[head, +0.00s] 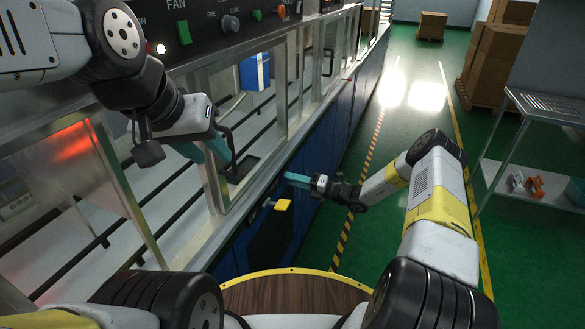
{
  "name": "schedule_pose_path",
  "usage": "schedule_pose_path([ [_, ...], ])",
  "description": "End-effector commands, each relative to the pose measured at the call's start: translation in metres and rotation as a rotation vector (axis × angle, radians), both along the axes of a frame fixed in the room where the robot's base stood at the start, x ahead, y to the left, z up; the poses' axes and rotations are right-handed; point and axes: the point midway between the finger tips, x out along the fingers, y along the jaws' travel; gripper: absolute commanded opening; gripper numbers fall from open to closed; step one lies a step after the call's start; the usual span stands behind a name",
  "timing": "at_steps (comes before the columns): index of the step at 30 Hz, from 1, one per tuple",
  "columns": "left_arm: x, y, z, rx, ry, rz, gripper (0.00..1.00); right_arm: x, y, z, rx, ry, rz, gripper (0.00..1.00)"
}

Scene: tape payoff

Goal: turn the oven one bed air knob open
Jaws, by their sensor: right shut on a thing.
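A yellow knob (283,204) sticks out from the blue lower front of the oven line, below and left of my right gripper. I cannot read a label on it. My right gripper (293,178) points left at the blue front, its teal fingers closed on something. What they hold is hidden, and the yellow knob looks apart from them. My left gripper (205,151) is at the oven's glazed side, its teal fingers apart beside a black handle (232,150). I cannot tell whether they touch the handle.
A control panel (210,28) with FAN, PRE and CURE controls runs along the top left. A metal shelf rack (548,108) stands at the right, with cardboard boxes (497,60) behind it. The green aisle floor (405,120) between is clear.

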Motion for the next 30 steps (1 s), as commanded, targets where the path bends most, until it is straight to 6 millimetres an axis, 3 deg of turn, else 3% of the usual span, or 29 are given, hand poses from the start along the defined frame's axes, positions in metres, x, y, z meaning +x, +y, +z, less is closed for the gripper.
schedule_pose_path([
  [12, 0.0, 0.0, 0.0, 0.0, 0.0, 0.0, 0.36, 0.001, -0.0011, 0.0004, 0.077, 0.184, -0.003, 0.0],
  [29, 0.0, 0.0, 0.0, 0.0, 0.0, 0.0, 0.36, 0.0011, -0.0013, 0.0002, 0.088, 0.213, -0.004, 0.0],
  [30, 0.0, 0.0, 0.0, 0.0, 0.0, 0.0, 0.36, 0.0011, -0.0013, 0.0002, 0.088, 0.213, -0.004, 0.29],
])
